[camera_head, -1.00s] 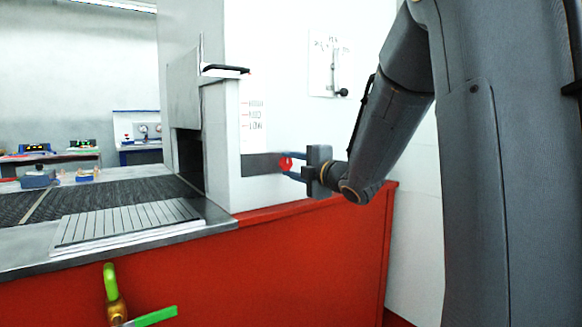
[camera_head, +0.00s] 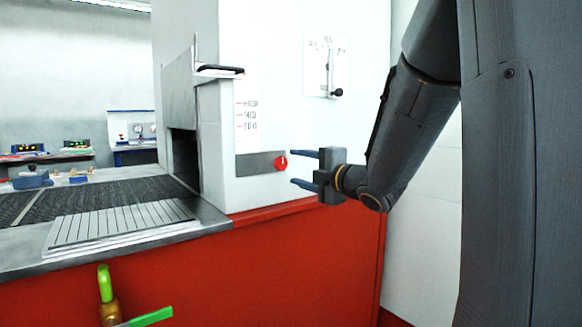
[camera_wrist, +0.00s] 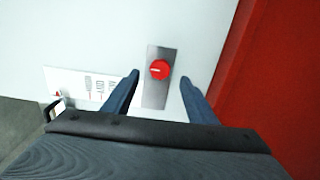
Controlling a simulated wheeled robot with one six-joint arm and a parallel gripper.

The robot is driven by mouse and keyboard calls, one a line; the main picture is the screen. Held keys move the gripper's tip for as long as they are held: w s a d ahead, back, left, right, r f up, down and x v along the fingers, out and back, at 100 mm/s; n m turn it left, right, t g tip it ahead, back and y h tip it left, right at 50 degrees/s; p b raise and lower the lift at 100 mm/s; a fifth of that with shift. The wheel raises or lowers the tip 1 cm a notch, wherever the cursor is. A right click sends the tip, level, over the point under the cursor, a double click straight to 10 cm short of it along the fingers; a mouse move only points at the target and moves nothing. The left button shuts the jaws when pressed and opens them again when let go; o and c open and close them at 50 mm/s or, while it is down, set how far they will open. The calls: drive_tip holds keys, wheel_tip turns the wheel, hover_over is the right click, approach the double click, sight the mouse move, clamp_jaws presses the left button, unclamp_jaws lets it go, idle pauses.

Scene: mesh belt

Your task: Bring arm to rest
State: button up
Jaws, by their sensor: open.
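My gripper (camera_head: 305,168) is open and empty, its two blue fingers pointing left toward the white machine housing. In the head view a red knob (camera_head: 281,163) on a grey plate (camera_head: 254,165) sits just left of the fingertips, with a gap between. In the wrist view the red knob (camera_wrist: 159,69) lies beyond and between the two open fingers (camera_wrist: 160,88), touched by neither. My arm is bent, coming down from the upper right.
The mesh belt (camera_head: 90,198) runs into the housing's dark opening at left, with a slatted metal plate (camera_head: 115,226) beside it. A lever (camera_head: 336,92) is on the housing wall. A green-handled valve (camera_head: 106,285) sticks out from the red base (camera_head: 260,270).

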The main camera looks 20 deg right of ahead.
drive_tip(key=shift+v, duration=0.8)
drive_tip(key=s+a+f+m+g+h, duration=0.2)
drive_tip(key=s+a+f+m+g, duration=0.15)
drive_tip(key=f, duration=0.25)
drive_tip(key=s+a+f+m+g+h, duration=0.2)
drive_tip(key=s+f+m, duration=0.1)
drive_tip(key=f+m, duration=0.25)
drive_tip(key=s+a+f+m+g+h, duration=0.1)
drive_tip(key=s+a+f+m+g, duration=0.25)
drive_tip(key=f, duration=0.25)
drive_tip(key=s+a+f+m+g, duration=0.2)
drive_tip(key=s+a+f+g, duration=0.15)
drive_tip(key=s, duration=0.35)
drive_tip(key=s+a+f+m+g+y, duration=0.1)
drive_tip(key=s+a+f+m+g, duration=0.1)
drive_tip(key=s+a, duration=0.35)
drive_tip(key=s+a+f+m+g, duration=0.2)
drive_tip(key=s+m+g, duration=0.1)
drive_tip(key=s, duration=0.6)
drive_tip(key=d+r+m+p, duration=0.1)
drive_tip(key=d+r+p, duration=0.6)
drive_tip(key=p, duration=0.7)
drive_tip(key=shift+s+d+m+h, duration=0.3)
drive_tip(key=shift+s+d+m, duration=0.1)
drive_tip(key=shift+d, duration=0.1)
